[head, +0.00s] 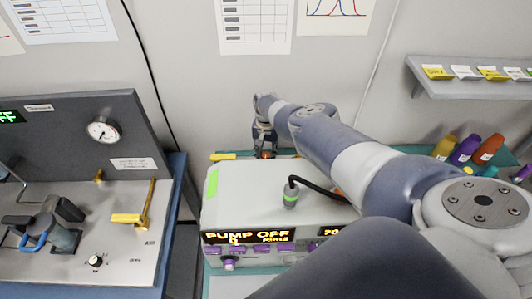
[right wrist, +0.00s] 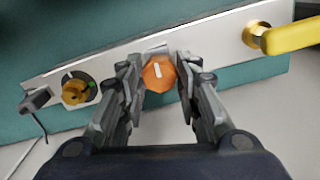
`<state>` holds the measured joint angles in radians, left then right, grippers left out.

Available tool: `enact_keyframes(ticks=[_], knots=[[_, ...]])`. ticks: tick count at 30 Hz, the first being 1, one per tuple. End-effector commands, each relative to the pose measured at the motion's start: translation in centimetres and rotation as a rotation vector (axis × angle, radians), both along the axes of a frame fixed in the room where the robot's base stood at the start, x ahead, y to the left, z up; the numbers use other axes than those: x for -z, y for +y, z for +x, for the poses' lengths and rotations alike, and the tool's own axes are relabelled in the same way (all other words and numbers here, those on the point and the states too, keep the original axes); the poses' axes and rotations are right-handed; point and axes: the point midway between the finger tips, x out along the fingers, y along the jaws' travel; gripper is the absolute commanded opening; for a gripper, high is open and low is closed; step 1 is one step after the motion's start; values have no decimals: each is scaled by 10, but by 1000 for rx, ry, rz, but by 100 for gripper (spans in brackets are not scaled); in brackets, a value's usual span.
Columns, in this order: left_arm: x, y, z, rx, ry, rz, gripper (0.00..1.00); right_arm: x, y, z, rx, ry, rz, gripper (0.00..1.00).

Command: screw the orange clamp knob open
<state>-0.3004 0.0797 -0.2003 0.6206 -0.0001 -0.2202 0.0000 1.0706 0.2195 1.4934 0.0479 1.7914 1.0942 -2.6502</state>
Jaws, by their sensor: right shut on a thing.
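The orange clamp knob (right wrist: 158,74) has a white mark on its face and sits on a pale metal strip in the right wrist view. My right gripper (right wrist: 160,65) is shut on it, with one finger on each side. In the head view my right gripper (head: 264,138) points down behind the white pump box, and a small bit of the orange knob (head: 265,155) shows below its fingers. Most of the knob is hidden there. My left gripper is in neither view.
A yellow handle (right wrist: 290,38) stands right of the knob, and a brass knob (right wrist: 75,92) with a small dark lever (right wrist: 36,102) is to its left. The pump box (head: 250,190) reads "PUMP OFF". A panel with a gauge (head: 103,129) is at left; coloured bottles (head: 466,149) are at right.

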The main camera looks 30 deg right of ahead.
Motion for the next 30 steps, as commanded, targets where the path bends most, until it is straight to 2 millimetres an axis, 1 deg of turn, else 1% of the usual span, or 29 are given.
enact_keyframes(ticks=[14,15,17,18,30], knots=[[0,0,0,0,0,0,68,-2,-1,2,-13,-5,-2,7],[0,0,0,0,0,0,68,-2,-1,2,-12,-5,-2,35],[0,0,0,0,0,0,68,-1,-1,2,-12,-5,-2,49],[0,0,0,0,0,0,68,-1,-1,1,-12,-4,-2,51],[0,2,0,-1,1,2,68,0,0,0,-12,-1,-1,51]])
